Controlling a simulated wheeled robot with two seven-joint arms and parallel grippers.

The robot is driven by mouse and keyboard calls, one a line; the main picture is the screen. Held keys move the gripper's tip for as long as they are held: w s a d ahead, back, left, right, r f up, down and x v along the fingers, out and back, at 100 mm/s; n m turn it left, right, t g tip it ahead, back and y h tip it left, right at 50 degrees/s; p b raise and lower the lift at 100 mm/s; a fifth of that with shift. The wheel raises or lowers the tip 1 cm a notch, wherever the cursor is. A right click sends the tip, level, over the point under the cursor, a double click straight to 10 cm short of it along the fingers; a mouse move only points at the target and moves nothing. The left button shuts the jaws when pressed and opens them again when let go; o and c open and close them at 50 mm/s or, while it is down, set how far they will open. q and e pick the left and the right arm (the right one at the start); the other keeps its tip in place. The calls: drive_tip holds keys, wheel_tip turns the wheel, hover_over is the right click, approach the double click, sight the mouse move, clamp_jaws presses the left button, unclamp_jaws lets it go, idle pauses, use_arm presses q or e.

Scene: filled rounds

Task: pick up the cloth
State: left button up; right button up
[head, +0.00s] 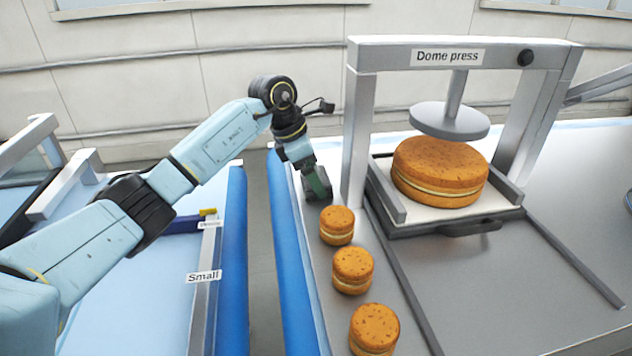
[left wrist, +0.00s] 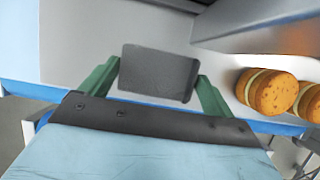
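The cloth (left wrist: 158,73) is a dark grey, folded-looking rectangle in the left wrist view. It lies between the two green fingertips of my left gripper (left wrist: 160,70), with a fingertip close at each side edge. I cannot tell whether the fingers press on it or stand just clear. In the head view my left gripper (head: 316,184) points down at the left edge of the grey worktop, left of the dome press. The cloth shows there as a dark patch (head: 320,194) at the fingers, low at the worktop. My right gripper is not in view.
The dome press (head: 357,130) stands just right of my left gripper, a large filled round (head: 440,165) on its plate. Several small filled rounds (head: 352,270) line the worktop's left side toward me. A gap separates this worktop from the left table, labelled "Small" (head: 204,276).

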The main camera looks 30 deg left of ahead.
sight(321, 176)
use_arm(q)
drive_tip(key=c, duration=0.5)
drive_tip(key=shift+r, duration=0.9)
drive_tip(key=shift+v, duration=1)
drive_tip(key=s+a+b, duration=0.1)
drive_tip(key=s+a, duration=0.9)
drive_tip(key=a, duration=0.3)
drive_tip(key=shift+s+a, duration=0.2)
drive_tip(key=shift+a, duration=0.2)
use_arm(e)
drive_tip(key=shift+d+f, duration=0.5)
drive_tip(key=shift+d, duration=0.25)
